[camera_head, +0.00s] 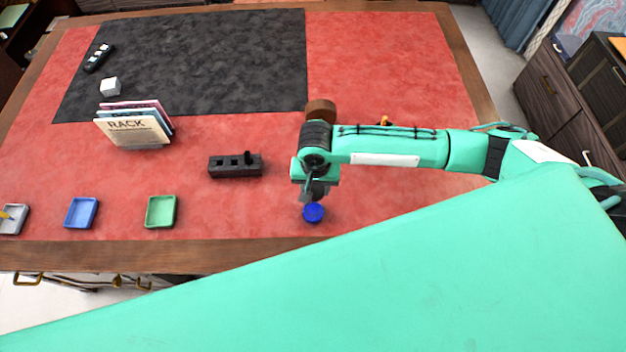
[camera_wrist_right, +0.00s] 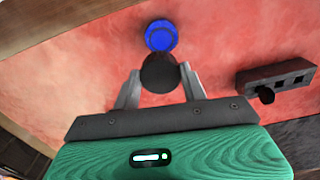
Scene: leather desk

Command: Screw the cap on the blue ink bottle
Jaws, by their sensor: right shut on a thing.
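The blue ink bottle (camera_head: 313,213) stands on the red desk top near the front edge; its round blue top also shows in the right wrist view (camera_wrist_right: 161,36). My right gripper (camera_head: 308,197) is just behind the bottle in the head view. In the right wrist view its two fingers (camera_wrist_right: 159,78) are shut on a dark round cap (camera_wrist_right: 160,74). The cap's edge overlaps the near edge of the bottle in that picture; I cannot tell whether they touch. My left gripper is not in view.
A black holder block (camera_head: 228,166) with a black knob-like piece (camera_head: 248,157) stands left of the bottle. Green (camera_head: 160,211), blue (camera_head: 81,213) and grey (camera_head: 14,219) trays line the front left. A book rack (camera_head: 135,127) stands behind. A brown round object (camera_head: 320,108) is behind my right wrist.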

